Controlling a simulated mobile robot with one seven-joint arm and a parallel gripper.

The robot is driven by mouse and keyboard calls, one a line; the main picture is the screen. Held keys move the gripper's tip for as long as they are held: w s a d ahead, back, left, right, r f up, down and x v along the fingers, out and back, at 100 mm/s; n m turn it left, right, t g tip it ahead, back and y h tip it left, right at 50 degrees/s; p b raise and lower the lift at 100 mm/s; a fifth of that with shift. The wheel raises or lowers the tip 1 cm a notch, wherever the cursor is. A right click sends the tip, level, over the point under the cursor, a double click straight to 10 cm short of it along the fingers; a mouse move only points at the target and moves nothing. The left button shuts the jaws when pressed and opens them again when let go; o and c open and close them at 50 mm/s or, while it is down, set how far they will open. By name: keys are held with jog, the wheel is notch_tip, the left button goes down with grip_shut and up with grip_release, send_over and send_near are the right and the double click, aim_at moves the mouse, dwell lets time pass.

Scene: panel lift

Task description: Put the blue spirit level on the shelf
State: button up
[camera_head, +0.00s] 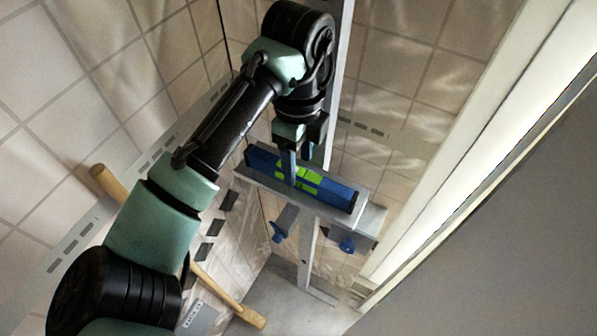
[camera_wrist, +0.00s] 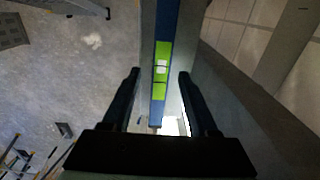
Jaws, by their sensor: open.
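The blue spirit level (camera_head: 337,193) has bright green patches at its middle. In the head view it lies lengthwise along a grey metal shelf (camera_head: 372,216) on an upright post and appears to rest on it. My gripper (camera_head: 301,168) is over the level's middle, pointing down. In the wrist view the level (camera_wrist: 158,108) runs between the two fingers of my gripper (camera_wrist: 158,76), with a gap on each side. My gripper is open and is not closed on the level. One finger hides a small part of the level in the head view.
The grey post (camera_head: 309,240) carries blue knobs (camera_head: 347,245) below the shelf. A wooden-handled tool (camera_head: 232,297) is at lower left. Tiled walls (camera_head: 410,50) stand behind, and a pale panel edge (camera_head: 480,150) rises close on the right.

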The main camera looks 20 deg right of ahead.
aim_at(299, 171)
notch_tip(299, 171, up, 8)
jog(key=b, duration=0.1)
dwell(0.4)
